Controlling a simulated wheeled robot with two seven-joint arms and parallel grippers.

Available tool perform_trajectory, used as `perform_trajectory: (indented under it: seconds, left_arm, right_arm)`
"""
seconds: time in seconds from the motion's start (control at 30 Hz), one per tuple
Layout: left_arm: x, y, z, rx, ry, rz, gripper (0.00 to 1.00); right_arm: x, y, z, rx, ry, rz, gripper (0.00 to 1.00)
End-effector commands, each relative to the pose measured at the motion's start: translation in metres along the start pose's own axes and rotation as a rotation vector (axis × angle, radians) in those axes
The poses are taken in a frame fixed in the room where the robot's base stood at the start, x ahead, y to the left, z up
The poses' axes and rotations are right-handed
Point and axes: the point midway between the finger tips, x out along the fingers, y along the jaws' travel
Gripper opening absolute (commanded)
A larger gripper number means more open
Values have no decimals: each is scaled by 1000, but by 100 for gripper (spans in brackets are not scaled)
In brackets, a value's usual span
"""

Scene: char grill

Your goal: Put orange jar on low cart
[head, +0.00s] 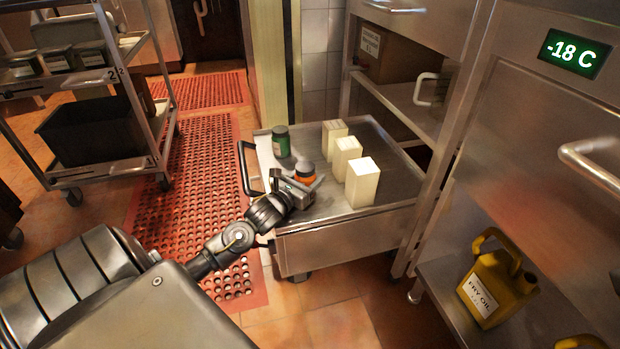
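My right gripper is not in view.
A green jar (281,141) stands at the cart's back left. White boxes (362,183) stand in a row on its right side. A steel shelf unit (437,160) is close on the right, with a yellow fry oil jug (492,290). A wheeled rack (150,120) stands at the left.

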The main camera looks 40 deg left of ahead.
Motion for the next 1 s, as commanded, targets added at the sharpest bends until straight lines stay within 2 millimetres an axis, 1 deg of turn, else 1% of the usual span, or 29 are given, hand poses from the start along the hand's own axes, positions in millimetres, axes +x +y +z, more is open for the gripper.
perform_trajectory:
  seconds: [0.03,0.17,0.47,0.53,0.63,0.67,0.7,0.73,0.9,1.0]
  left_arm:
    - [0,0,-1,0,2,0,61]
    - [0,0,-1,0,2,0,78]
    - [0,0,2,0,1,0,78]
    - [-4,0,3,0,3,0,78]
    - [-18,0,3,1,5,-1,78]
    - [-23,0,4,0,5,0,78]
    - [-32,0,4,1,7,0,78]
    - [-38,0,4,1,7,-1,78]
    - [-75,0,4,-1,6,0,78]
    - [-93,0,5,0,5,-1,78]
  right_arm:
    - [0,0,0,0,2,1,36]
    - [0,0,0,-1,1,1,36]
    - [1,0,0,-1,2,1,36]
    - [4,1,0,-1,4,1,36]
    - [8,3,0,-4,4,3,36]
    - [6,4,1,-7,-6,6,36]
    - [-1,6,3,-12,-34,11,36]
    - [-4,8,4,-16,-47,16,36]
    - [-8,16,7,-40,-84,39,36]
    - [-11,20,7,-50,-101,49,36]
